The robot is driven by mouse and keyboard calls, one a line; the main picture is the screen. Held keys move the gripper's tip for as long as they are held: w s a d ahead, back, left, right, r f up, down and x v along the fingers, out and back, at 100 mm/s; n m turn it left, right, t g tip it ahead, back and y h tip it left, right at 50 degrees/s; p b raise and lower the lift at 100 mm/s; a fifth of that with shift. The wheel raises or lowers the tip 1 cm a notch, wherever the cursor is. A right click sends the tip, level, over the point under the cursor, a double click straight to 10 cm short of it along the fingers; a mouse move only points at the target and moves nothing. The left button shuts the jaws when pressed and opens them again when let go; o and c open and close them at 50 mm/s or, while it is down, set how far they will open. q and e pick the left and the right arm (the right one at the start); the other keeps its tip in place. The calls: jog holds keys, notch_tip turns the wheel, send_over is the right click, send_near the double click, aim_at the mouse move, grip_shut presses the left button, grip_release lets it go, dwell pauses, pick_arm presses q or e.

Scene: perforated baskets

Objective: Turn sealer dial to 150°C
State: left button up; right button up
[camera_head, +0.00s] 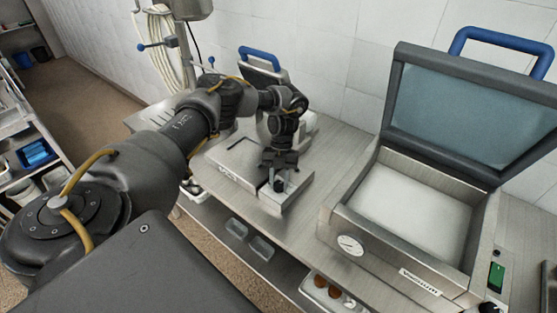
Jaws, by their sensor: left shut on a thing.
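The sealer (231,160) is a low steel unit on the steel counter, with a raised box (296,195) at its right end. A small black dial (279,187) is on top of that box, mostly covered by my gripper. My left gripper (279,181) points down from above and is shut on the dial. The dial's markings and pointer are too small and too covered to read. My right gripper is not in view.
A vacuum machine (340,223) with its lid (470,110) raised stands to the right, with a round gauge on its front. A blue-handled device (262,72) stands behind my left arm. Tubs (262,247) sit on the shelf below. Bare counter lies between the machines.

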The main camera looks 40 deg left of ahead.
pick_arm(q)
jog(key=shift+m, duration=0.4)
jog(key=o, duration=1)
jog(key=shift+c, duration=0.2)
jog(key=b+v, duration=0.2)
jog(key=v, duration=0.8)
jog(key=shift+w+r, duration=0.25)
jog(key=shift+r, duration=0.1)
